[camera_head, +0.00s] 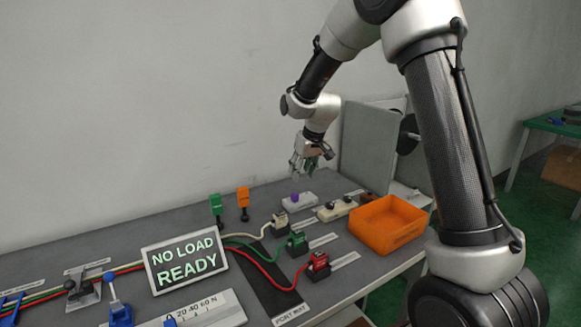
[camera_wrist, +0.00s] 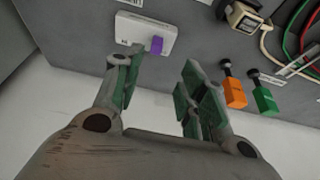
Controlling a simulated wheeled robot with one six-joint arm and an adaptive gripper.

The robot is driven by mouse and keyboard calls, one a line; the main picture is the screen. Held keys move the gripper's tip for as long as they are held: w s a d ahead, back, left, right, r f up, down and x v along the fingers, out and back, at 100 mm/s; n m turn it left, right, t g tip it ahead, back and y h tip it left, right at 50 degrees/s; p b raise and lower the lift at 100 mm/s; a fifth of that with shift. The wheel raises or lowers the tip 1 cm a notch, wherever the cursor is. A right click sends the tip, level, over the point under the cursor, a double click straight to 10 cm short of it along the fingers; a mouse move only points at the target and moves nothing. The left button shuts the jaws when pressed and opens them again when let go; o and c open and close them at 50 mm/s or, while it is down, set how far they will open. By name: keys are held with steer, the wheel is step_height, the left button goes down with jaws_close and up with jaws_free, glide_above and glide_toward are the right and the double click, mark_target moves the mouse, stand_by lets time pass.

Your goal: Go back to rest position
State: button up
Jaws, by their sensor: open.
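My gripper (camera_head: 302,166) hangs over the back of the grey bench in the head view, above a white fixture (camera_head: 306,201) with a purple knob (camera_head: 295,197). In the wrist view my gripper (camera_wrist: 160,95) is open, with nothing between its fingers. There the white fixture (camera_wrist: 146,33) and purple knob (camera_wrist: 157,45) show beyond the fingertips, apart from them. My arm reaches up and over from the right of the head view.
An orange bin (camera_head: 388,224) stands at the bench's right. Green (camera_head: 216,205) and orange (camera_head: 243,198) levers stand at the back. Cabled plugs, including a red one (camera_head: 319,262), sit mid-bench. A sign (camera_head: 186,260) reads "NO LOAD READY". A grey panel (camera_head: 368,146) stands behind the bin.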

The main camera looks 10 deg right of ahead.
steer(key=s+d+r+m, duration=0.1)
steer(key=s+d+r, duration=0.3)
steer(key=s, duration=0.9)
steer(key=s+d+r+m+h, duration=0.1)
steer(key=s+d+r, duration=0.4)
steer(key=s, duration=0.8)
steer(key=s+d+r+m, duration=0.1)
steer(key=s+d+r, duration=0.3)
steer(key=s, duration=0.9)
steer(key=shift+d+r, duration=0.25)
steer(key=shift+r, duration=0.25)
